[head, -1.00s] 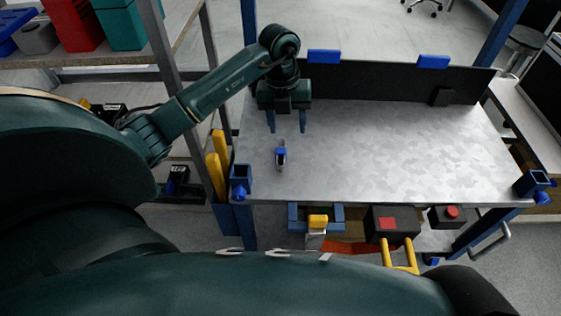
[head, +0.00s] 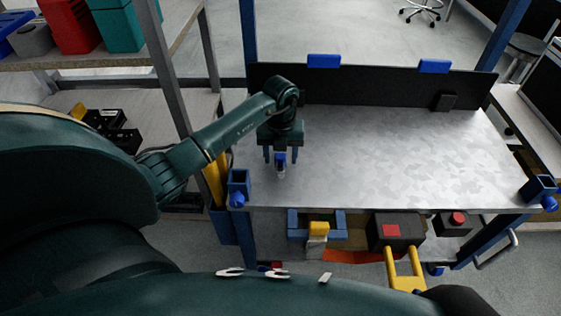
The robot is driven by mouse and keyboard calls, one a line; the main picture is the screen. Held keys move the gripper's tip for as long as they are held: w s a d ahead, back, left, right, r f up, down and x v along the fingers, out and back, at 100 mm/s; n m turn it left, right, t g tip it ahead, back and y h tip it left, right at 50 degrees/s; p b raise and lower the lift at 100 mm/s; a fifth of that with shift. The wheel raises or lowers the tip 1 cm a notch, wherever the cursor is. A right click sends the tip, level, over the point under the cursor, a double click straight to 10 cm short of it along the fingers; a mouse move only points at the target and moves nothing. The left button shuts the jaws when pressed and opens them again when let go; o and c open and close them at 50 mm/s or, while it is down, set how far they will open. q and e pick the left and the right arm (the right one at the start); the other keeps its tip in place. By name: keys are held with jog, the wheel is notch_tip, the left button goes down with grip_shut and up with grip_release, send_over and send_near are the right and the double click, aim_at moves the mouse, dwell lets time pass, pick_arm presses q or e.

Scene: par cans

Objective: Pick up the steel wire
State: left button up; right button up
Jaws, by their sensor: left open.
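The small blue and grey object (head: 281,164) on the metal table top (head: 390,160) is likely the steel wire, too small to make out clearly. It lies near the table's left front part. My left gripper (head: 281,155) is open, with its two fingers pointing down, one to the left and one to the right of the object. The object's upper part is close under the gripper body. I cannot tell whether the fingers touch it. My right gripper is not in view.
A dark back panel (head: 375,88) with blue clips closes the table's far edge. Blue square holders stand at the left (head: 238,183) and right (head: 540,189) front corners. A black box with a red square (head: 397,231) hangs below the front edge. The table's middle and right are clear.

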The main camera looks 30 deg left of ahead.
pick_arm(q)
jog(key=shift+f, duration=0.4)
jog(key=c, duration=1.1)
